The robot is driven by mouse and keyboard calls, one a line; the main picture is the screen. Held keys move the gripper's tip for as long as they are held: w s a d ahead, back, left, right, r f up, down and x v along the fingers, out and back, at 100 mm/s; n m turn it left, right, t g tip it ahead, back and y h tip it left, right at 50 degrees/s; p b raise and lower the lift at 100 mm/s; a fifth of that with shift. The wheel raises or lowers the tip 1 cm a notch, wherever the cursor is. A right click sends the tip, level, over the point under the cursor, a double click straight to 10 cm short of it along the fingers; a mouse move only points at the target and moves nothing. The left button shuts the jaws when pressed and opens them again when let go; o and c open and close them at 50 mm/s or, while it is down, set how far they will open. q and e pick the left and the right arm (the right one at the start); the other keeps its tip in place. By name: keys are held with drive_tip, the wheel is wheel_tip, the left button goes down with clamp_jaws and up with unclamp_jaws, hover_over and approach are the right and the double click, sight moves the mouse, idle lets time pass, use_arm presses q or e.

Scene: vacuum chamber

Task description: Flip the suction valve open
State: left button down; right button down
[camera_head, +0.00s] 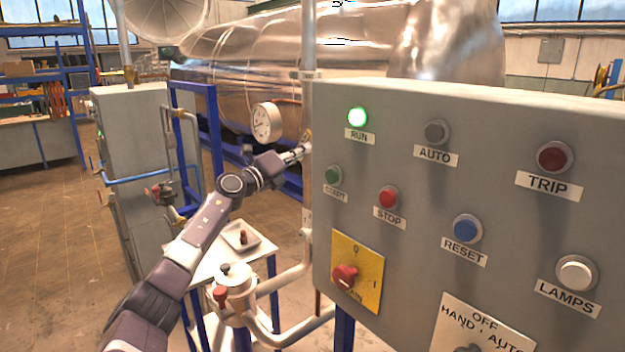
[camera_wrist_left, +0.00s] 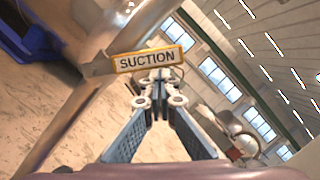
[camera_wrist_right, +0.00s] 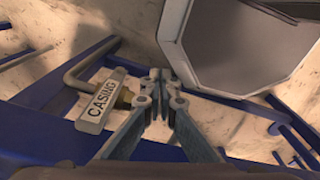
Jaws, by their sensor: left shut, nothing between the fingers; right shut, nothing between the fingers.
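A yellow-edged plate marked SUCTION (camera_wrist_left: 148,60) sits beside a metal pipe (camera_wrist_left: 85,95) in the left wrist view. The valve's body and lever position cannot be made out clearly. My left gripper (camera_wrist_left: 157,78) is shut and empty, with its tips just below the plate in that view; whether they touch it I cannot tell. In the head view the left gripper (camera_head: 300,152) reaches the vertical pipe (camera_head: 308,100) beside the grey control panel. My right gripper (camera_wrist_right: 160,78) is shut and empty in its wrist view, near a plate marked CASING (camera_wrist_right: 101,106) on a bent pipe. It is outside the head view.
The grey control panel (camera_head: 400,110) fills the right side, with a lit green RUN lamp (camera_head: 358,117). A round gauge (camera_head: 266,122) stands just left of the vertical pipe. A small table (camera_head: 205,268) with a tray is below my left arm. Blue frames stand around.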

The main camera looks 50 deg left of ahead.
use_arm(q)
drive_tip(key=shift+w+a+r, duration=0.1)
drive_tip(key=shift+a+r, duration=0.25)
drive_tip(key=shift+r, duration=0.2)
drive_tip(key=shift+a+r, duration=0.35)
drive_tip(key=shift+r, duration=0.2)
drive_tip(key=a, duration=0.1)
drive_tip(key=a+r, duration=0.1)
drive_tip(key=a, duration=0.1)
drive_tip(key=shift+w+a+r+p, duration=0.1)
drive_tip(key=shift+a+r+p, duration=0.1)
drive_tip(key=shift+r+p, duration=0.1)
drive_tip(key=shift+a+r, duration=0.1)
drive_tip(key=shift+r, duration=0.05)
